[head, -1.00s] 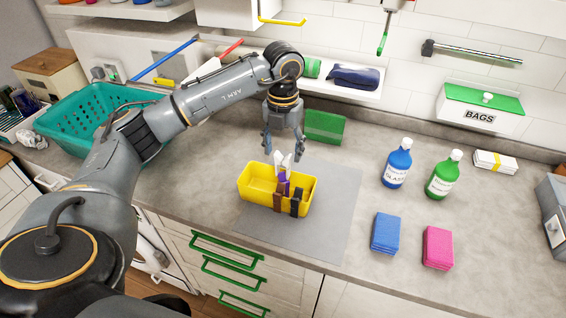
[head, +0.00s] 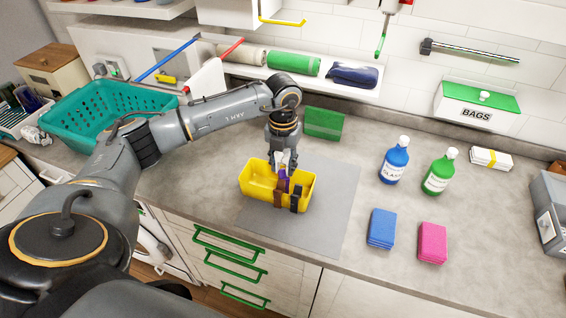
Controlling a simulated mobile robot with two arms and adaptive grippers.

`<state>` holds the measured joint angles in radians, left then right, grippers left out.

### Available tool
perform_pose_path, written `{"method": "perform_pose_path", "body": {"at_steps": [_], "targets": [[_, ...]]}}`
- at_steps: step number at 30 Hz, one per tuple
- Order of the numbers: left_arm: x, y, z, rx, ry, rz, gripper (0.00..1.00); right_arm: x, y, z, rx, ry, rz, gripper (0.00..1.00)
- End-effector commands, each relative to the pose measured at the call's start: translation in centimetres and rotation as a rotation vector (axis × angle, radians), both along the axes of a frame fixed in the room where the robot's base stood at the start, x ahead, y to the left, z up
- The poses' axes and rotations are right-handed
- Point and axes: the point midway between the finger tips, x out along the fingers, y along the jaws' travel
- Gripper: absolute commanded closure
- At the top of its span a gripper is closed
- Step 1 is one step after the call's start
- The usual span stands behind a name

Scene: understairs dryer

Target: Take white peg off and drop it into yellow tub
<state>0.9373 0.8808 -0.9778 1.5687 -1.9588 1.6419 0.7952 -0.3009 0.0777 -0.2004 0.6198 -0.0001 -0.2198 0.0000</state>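The yellow tub (head: 257,183) stands on a grey mat (head: 336,205) on the counter. A purple peg (head: 284,182), a brown peg (head: 279,197) and a black peg (head: 296,197) show upright at its front right rim. The white peg (head: 283,159) shows only as a small pale part above the purple one, mostly hidden by the gripper. My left gripper (head: 283,163) points down over the tub, its fingers close around the white peg's top. Whether they are pressed on it cannot be made out. My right gripper is not in view.
A teal basket (head: 95,118) stands at the left. A green box (head: 324,124) is behind the tub. The mat's right part is clear.

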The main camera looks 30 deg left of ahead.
Motion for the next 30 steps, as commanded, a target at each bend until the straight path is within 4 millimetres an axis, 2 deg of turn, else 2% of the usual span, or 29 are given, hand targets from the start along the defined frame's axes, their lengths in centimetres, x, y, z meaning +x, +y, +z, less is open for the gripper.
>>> {"method": "perform_pose_path", "body": {"at_steps": [11,17,21,23,29,30], "targets": [[0.0,0.0,0.1,0.000,0.000,0.000,0.79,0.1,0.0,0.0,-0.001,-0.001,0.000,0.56],[0.1,0.0,1.2,0.000,-0.003,0.000,0.79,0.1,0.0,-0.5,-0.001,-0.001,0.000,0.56],[0.0,-0.1,3.2,-0.001,-0.005,-0.002,0.79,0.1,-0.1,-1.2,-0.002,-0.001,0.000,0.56],[-0.9,-0.7,4.2,-0.002,-0.006,-0.005,0.79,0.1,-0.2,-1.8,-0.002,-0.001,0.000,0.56],[-4.3,-2.7,8.9,0.001,-0.009,-0.005,0.79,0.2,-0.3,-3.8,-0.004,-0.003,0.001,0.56],[-5.3,-3.4,9.2,0.000,-0.005,-0.007,0.79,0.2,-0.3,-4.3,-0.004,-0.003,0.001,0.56]]}}
